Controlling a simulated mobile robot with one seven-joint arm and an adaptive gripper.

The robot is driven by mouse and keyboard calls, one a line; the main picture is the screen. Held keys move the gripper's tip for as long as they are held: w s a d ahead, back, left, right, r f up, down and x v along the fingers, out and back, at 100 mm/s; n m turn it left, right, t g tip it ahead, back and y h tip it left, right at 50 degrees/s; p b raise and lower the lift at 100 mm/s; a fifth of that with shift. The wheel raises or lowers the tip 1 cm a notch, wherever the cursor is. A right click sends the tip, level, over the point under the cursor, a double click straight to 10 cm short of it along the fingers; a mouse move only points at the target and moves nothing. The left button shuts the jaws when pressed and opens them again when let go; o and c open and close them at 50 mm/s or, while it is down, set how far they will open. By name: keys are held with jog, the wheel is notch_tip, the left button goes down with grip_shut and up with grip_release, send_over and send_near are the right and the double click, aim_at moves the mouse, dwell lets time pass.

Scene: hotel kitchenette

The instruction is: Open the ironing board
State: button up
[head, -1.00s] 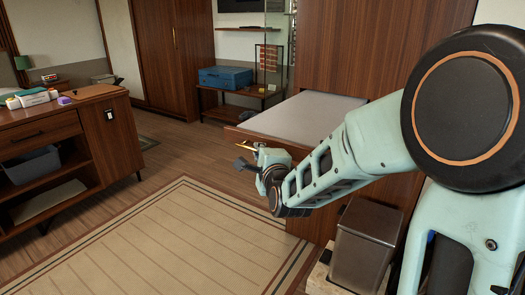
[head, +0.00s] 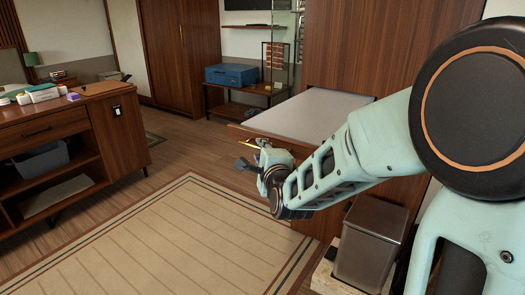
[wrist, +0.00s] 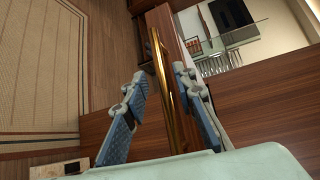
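The ironing board (head: 310,115) is a pale grey padded surface on a wooden fold-down panel. In the head view it lies about level, reaching out from the tall wooden cabinet front. A brass bar handle (wrist: 160,65) runs along the wooden panel in the wrist view. My gripper (head: 250,155) is at the near outer end of the board. In the wrist view my gripper (wrist: 160,78) has its fingers apart, one on each side of the handle, with gaps visible. I cannot tell whether either finger touches the bar.
A metal bin (head: 370,240) stands below my arm by the cabinet. A wooden counter unit (head: 125,135) is at the left. A blue case (head: 230,75) sits on a low shelf behind the board. The rug (head: 170,245) and floor between are clear.

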jog(key=shift+d+r, duration=0.1)
jog(key=v, duration=0.7)
jog(key=shift+s, duration=0.25)
dwell(0.4)
